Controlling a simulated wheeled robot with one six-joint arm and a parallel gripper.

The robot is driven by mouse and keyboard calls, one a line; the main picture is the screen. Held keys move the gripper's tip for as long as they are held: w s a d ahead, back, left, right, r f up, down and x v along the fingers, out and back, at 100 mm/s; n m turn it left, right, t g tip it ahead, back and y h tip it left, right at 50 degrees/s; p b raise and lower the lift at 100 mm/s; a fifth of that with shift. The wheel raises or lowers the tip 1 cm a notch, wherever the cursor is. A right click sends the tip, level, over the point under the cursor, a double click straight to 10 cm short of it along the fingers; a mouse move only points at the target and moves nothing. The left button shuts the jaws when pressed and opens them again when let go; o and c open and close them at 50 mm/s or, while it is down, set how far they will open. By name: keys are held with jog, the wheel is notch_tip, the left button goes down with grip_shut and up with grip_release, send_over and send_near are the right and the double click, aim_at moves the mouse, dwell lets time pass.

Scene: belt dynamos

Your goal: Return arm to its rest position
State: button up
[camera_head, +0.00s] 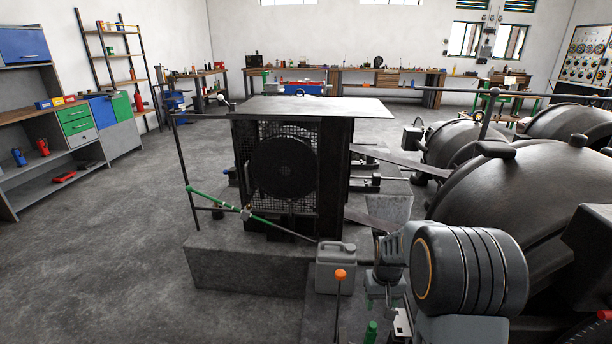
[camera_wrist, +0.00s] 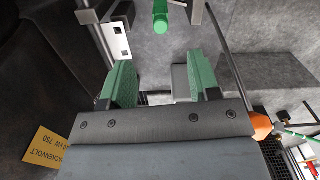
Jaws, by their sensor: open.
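My gripper (camera_head: 384,292) hangs low at the right of centre in the head view, under my grey arm, beside the dark machines. In the wrist view its two green fingers (camera_wrist: 158,82) are spread apart, with nothing held between them. A green-topped thing (camera_head: 371,332) stands just below the gripper in the head view; a green cylinder also shows beyond the fingertips in the wrist view (camera_wrist: 160,15). My arm hides part of the large machine behind it.
A grey jerrycan (camera_head: 336,272) and an orange-knobbed lever (camera_head: 340,275) are close left of the gripper. A caged belt machine (camera_head: 284,165) stands on a concrete plinth (camera_head: 245,270). Big dark dynamos (camera_head: 530,185) crowd the right. The floor at left (camera_head: 110,245) is clear.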

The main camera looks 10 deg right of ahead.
jog(key=s+a+r+t+p, duration=0.1)
jog(key=s+a+r+p, duration=0.2)
jog(key=r, duration=0.8)
jog(key=s+a+r+t+p, duration=0.1)
jog(key=s+a+r+p, duration=0.2)
jog(key=s+r+p, duration=0.4)
jog(key=s+a+r+n+t+p, duration=0.1)
jog(key=s+a+r+t+p, duration=0.1)
jog(key=s+r+p, duration=0.3)
notch_tip(320, 180, up, 10)
jog(key=a+p, duration=0.1)
jog(key=p, duration=0.3)
jog(key=shift+r, duration=0.25)
jog(key=shift+w+a+r, duration=0.1)
jog(key=shift+r, duration=0.1)
jog(key=shift+c, duration=0.3)
